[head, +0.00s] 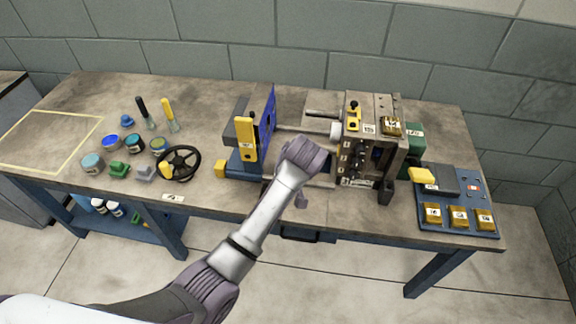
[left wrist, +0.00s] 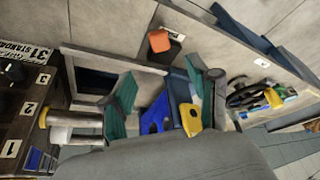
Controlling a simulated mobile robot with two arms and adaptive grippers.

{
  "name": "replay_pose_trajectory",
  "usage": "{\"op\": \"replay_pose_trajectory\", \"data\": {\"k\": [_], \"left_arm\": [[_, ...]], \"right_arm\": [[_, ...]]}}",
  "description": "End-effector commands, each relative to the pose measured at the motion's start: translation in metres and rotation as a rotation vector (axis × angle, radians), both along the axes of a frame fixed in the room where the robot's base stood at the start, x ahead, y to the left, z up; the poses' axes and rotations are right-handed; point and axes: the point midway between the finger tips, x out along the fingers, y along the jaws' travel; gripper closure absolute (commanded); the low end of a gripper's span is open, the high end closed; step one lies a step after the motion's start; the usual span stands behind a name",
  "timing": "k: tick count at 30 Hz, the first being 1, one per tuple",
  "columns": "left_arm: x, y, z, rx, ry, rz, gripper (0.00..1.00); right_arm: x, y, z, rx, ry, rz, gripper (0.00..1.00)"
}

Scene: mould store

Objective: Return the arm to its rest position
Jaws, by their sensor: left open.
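My left arm (head: 262,222) comes in from the lower left in the head view and reaches over the bench's front edge. Its wrist is in front of the gap between the blue-and-yellow fixture (head: 246,139) and the grey machine block (head: 372,125). The gripper's fingers are mostly hidden behind the wrist there. In the left wrist view my left gripper (left wrist: 163,100) is open, with green-padded fingers apart and blue and yellow parts showing between them. I see nothing held. My right gripper is out of view.
The workbench (head: 215,205) carries a black handwheel (head: 178,163), several jars and brushes at left, and a blue control panel (head: 455,205) at right. A yellow-outlined area (head: 45,140) at far left is empty. Open floor (head: 340,285) lies in front.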

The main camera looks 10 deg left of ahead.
Motion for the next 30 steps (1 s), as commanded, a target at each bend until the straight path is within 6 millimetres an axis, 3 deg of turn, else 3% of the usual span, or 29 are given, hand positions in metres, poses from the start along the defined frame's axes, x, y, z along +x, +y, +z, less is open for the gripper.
{"op": "replay_pose_trajectory", "data": {"k": [6, 10, 15, 18, 21, 30], "left_arm": [[-0.002, 0.001, -0.002, -0.002, 0.002, -0.004, 0.4], [-0.024, 0.009, -0.018, -0.026, 0.032, -0.057, 0.4], [-0.099, 0.043, -0.049, -0.081, 0.09, -0.242, 0.4], [-0.148, 0.066, -0.054, -0.09, 0.103, -0.371, 0.4], [-0.184, 0.083, -0.051, -0.083, 0.103, -0.473, 0.4], [-0.253, 0.114, -0.028, -0.038, 0.099, -0.689, 0.4]], "right_arm": [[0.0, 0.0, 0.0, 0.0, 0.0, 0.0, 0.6], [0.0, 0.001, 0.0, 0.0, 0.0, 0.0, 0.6], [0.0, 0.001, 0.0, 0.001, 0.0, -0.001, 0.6], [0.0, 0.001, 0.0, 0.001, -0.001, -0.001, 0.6], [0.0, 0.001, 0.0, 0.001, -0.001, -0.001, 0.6], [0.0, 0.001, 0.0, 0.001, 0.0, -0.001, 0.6]]}}
